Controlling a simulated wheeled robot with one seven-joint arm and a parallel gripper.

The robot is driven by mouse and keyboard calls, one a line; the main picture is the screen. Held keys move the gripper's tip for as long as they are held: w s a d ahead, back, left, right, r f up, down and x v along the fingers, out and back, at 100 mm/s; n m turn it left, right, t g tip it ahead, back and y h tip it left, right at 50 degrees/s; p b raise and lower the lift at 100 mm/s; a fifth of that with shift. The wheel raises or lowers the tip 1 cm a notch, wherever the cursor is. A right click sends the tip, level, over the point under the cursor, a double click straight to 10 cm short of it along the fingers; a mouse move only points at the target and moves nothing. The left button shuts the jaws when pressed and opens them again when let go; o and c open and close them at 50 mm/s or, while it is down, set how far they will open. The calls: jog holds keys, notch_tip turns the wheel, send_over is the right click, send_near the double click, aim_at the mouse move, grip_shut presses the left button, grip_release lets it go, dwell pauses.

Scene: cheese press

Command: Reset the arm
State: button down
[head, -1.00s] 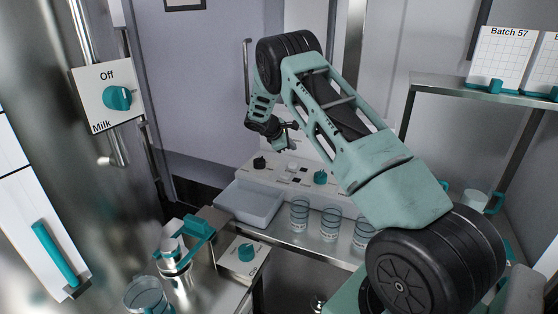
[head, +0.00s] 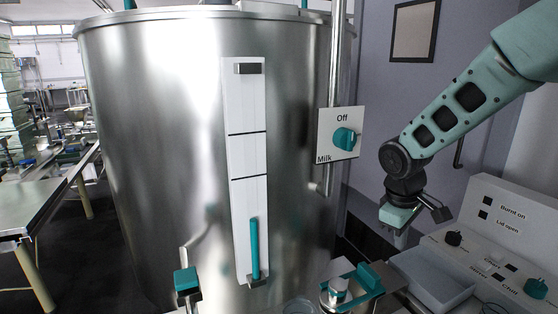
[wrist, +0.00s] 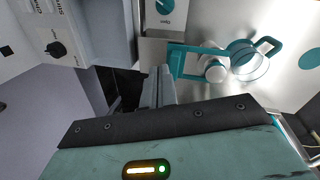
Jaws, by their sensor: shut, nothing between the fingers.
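My arm reaches in from the right in the head view, and my gripper (head: 402,232) hangs at its end, in front of the purple-grey wall. In the wrist view my gripper (wrist: 159,74) shows its two grey fingers side by side, shut with nothing between them. It is in the air, apart from the things around it. The control panel (head: 495,245) is to its right, and the grey tray (head: 433,283) is below it.
A large steel vat (head: 165,140) fills the left and middle. The milk dial (head: 344,138) is left of my gripper. A teal-handled valve (head: 365,282) is below; a cup with a teal handle (wrist: 248,62) shows in the wrist view.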

jog(key=s+a+r+y, duration=0.1)
jog(key=s+a+r, duration=0.1)
jog(key=s+a, duration=0.5)
jog(key=s+a+r+y, duration=0.1)
jog(key=s+a+r, duration=0.1)
jog(key=s+a, duration=0.45)
jog(key=s+g, duration=0.1)
jog(key=s, duration=1.4)
jog(key=shift+s+a+f+y, duration=0.15)
jog(key=shift+s+f+y, duration=0.05)
jog(key=shift+s+y, duration=0.1)
